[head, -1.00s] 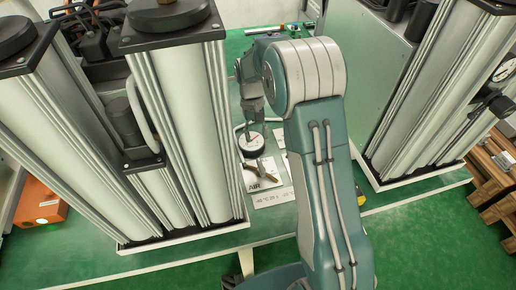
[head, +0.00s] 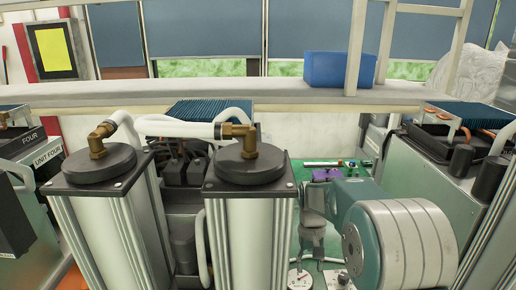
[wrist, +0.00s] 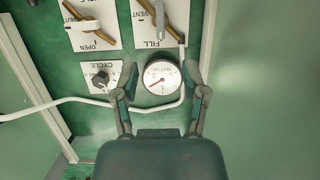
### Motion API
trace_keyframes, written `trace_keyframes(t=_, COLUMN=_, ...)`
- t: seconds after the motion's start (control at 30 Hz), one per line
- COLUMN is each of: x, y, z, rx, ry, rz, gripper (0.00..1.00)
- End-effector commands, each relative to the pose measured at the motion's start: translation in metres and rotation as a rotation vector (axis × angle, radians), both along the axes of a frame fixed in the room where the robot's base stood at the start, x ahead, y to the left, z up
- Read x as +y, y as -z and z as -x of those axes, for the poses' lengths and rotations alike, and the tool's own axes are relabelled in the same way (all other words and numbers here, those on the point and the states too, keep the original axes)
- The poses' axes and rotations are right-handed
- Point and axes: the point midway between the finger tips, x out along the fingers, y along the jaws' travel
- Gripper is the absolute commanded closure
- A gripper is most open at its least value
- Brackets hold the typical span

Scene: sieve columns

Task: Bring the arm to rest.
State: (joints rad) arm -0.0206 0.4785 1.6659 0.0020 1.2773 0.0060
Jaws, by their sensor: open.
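My gripper (wrist: 160,76) is open in the wrist view, its two fingers spread and nothing between them touching either pad that I can see. Behind the gap, a round white dial gauge (wrist: 162,79) with a red needle sits on the green panel. In the head view my teal and grey arm is bent at the lower right, with its wrist reaching down in front of the green panel (head: 300,238). The fingertips are not clear there. The gauge (head: 299,279) shows only partly at the bottom edge.
Two sieve columns with black caps (head: 250,163) and white hoses stand left of my arm. In the wrist view, a FILL/VENT valve plate (wrist: 158,20), an OPEN/SHUT plate (wrist: 92,22) and a CYCLE knob (wrist: 100,77) lie near the fingers. A blue box (head: 339,70) sits on a shelf.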

Motion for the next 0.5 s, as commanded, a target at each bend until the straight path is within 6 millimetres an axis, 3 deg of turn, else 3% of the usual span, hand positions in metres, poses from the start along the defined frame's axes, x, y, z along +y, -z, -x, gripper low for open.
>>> trace_keyframes(t=0.2, x=-0.002, y=-0.044, z=0.026, rx=-0.106, ry=0.002, rz=-0.002, gripper=0.43)
trace_keyframes(t=0.5, x=-0.004, y=-0.089, z=0.067, rx=-0.248, ry=0.004, rz=-0.004, gripper=0.43)
